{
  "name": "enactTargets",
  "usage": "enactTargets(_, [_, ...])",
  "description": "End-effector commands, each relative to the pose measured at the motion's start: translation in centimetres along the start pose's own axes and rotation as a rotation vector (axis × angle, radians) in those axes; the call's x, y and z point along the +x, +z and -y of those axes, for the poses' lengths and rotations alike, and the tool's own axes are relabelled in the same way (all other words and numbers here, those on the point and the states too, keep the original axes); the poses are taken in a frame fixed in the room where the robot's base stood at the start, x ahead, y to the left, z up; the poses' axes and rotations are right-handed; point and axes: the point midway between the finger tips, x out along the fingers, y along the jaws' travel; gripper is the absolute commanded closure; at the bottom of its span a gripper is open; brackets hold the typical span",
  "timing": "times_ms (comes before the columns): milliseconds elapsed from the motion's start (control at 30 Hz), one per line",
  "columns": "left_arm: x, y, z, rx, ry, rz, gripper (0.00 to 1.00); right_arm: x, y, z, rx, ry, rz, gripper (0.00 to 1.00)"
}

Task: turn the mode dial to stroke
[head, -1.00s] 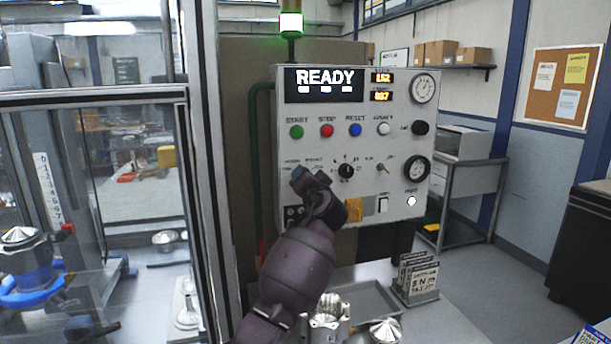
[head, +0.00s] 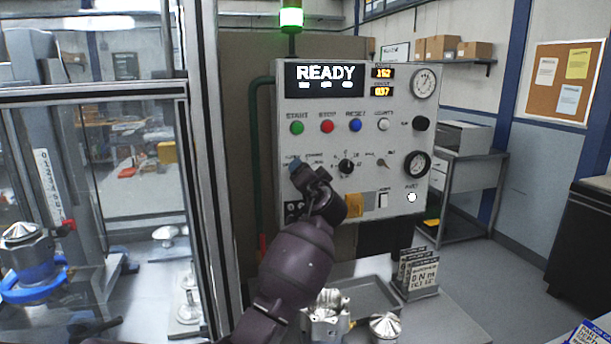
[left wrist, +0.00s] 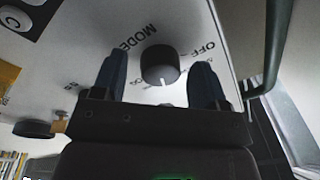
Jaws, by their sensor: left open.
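The mode dial (left wrist: 160,65) is a round black knob on the light panel, with "MODE" and "OFF" printed near it. A pale pointer mark shows at its lower edge in the left wrist view. My left gripper (left wrist: 162,75) is open, with one dark blue finger on each side of the dial and a gap visible on both sides. In the head view my left gripper (head: 297,168) is at the left part of the control panel (head: 315,218) and hides the dial. The stroke label cannot be read. My right gripper is not in view.
A second black dial (head: 346,167) sits just right of my gripper. Coloured buttons, including a green START button (head: 297,127), are above it. A green pipe (head: 256,180) runs along the panel's left side. A tray (head: 370,295) lies below.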

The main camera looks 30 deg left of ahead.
Motion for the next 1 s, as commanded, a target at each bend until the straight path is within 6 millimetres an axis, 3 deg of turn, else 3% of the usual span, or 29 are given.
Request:
enactTargets(267, [-1.7, 0.0, -0.1, -0.002, 0.001, -0.002, 0.34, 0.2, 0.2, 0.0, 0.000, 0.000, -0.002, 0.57])
enactTargets(700, [-9.1, 0.1, -0.1, -0.002, 0.002, -0.001, 0.34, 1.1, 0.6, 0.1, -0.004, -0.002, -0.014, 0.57])
enactTargets(1000, [-10.8, 0.0, 0.0, 0.000, 0.000, 0.001, 0.34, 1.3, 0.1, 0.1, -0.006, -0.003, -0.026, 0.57])
